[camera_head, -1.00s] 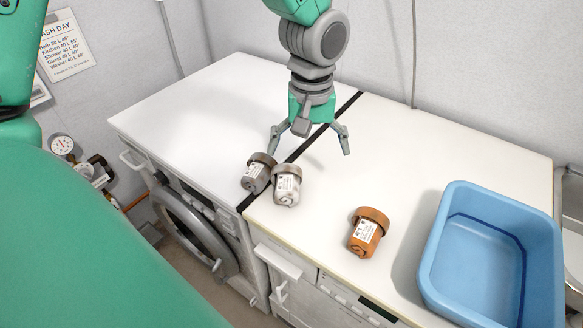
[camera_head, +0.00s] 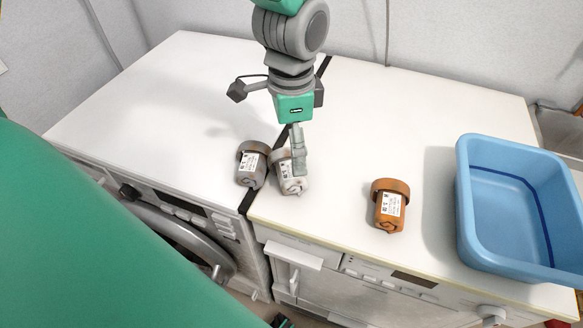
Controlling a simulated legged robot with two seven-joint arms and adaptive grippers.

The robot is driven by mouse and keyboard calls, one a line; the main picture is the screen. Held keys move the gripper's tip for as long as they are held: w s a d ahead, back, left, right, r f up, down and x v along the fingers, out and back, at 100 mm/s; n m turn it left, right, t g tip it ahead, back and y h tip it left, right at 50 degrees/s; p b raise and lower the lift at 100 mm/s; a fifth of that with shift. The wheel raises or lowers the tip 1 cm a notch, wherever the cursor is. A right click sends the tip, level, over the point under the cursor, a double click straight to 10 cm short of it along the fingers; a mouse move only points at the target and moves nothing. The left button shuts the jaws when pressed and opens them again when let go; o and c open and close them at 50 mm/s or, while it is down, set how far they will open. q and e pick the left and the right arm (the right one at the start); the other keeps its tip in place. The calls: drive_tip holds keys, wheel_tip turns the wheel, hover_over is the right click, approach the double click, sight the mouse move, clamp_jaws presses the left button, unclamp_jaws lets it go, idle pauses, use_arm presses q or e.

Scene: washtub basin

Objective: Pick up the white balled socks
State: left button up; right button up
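The white balled socks (camera_head: 291,184), a pale roll with a brownish cuff and a printed label, lie on the white top just right of the black seam. My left gripper (camera_head: 298,165) points down over them, turned edge-on to the view. One finger overlaps the socks' upper right part; the other finger is hidden. Whether the fingers touch the socks, and how wide they stand, I cannot tell. Grey balled socks (camera_head: 250,168) lie close on the left, by the seam. Orange-brown balled socks (camera_head: 389,207) lie apart to the right. My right gripper is not in view.
A blue washtub (camera_head: 467,215) stands at the right on the white worktop (camera_head: 400,110). The black seam (camera_head: 246,201) divides the top. Machine fronts drop away below the near edge. The top behind the socks is clear on both sides of the arm.

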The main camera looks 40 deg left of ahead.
sight(288, 162)
use_arm(q)
drive_tip(key=f, duration=0.2)
drive_tip(key=a+f, duration=0.1)
drive_tip(key=f, duration=0.1)
drive_tip(key=shift+a+f, duration=0.15)
drive_tip(key=shift+a, duration=0.15)
drive_tip(key=f, duration=0.2)
drive_tip(key=d+f+b, duration=0.1)
drive_tip(key=f, duration=0.1)
drive_tip(key=shift+s+f, duration=0.1)
drive_tip(key=shift+f, duration=0.15)
drive_tip(key=shift+d+f, duration=0.2)
drive_tip(key=shift+d, duration=0.25)
drive_tip(key=shift+a, duration=0.3)
drive_tip(key=c, duration=0.8)
drive_tip(key=shift+a, duration=0.2)
drive_tip(key=c, duration=0.3)
drive_tip(key=shift+a, duration=0.2)
